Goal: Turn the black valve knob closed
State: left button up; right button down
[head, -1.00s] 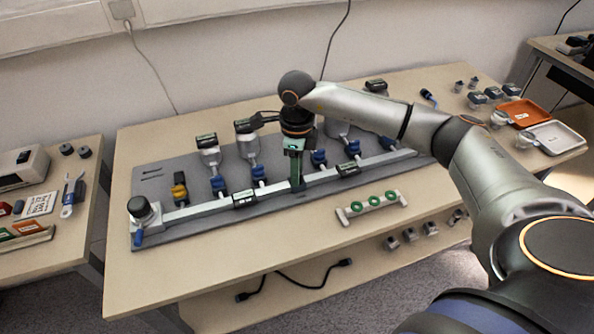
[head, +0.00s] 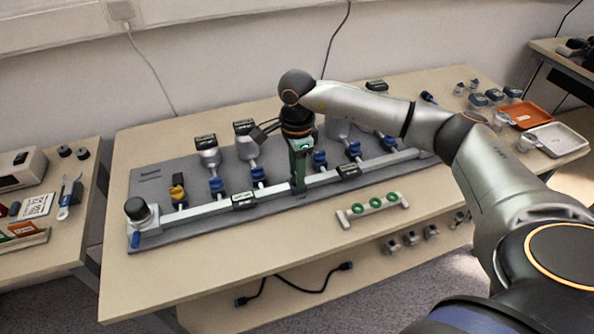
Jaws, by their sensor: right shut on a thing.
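My right gripper (head: 298,183) points down at the middle of the long grey rail (head: 217,207), on the grey base plate. It is shut on what appears to be the black valve knob, which the fingers and the green-marked gripper body hide, so I cannot tell its angle. Blue valve handles (head: 217,186) stand along the rail on both sides, and a yellow-and-black one (head: 178,190) is at the left. A black-topped round unit (head: 137,209) sits at the rail's left end. My left gripper is not in view.
A small rack with green rings (head: 374,205) lies in front of the plate. Gauges with dark displays (head: 206,143) stand behind the rail, close to my wrist. Orange (head: 527,113) and white (head: 556,139) trays are at the right. The table's front left is clear.

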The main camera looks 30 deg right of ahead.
jog(key=shift+w, duration=0.1)
jog(key=c, duration=0.5)
grip_release()
notch_tip(320, 180, up, 13)
jog(key=shift+f+p, duration=0.2)
jog(key=shift+p, duration=0.3)
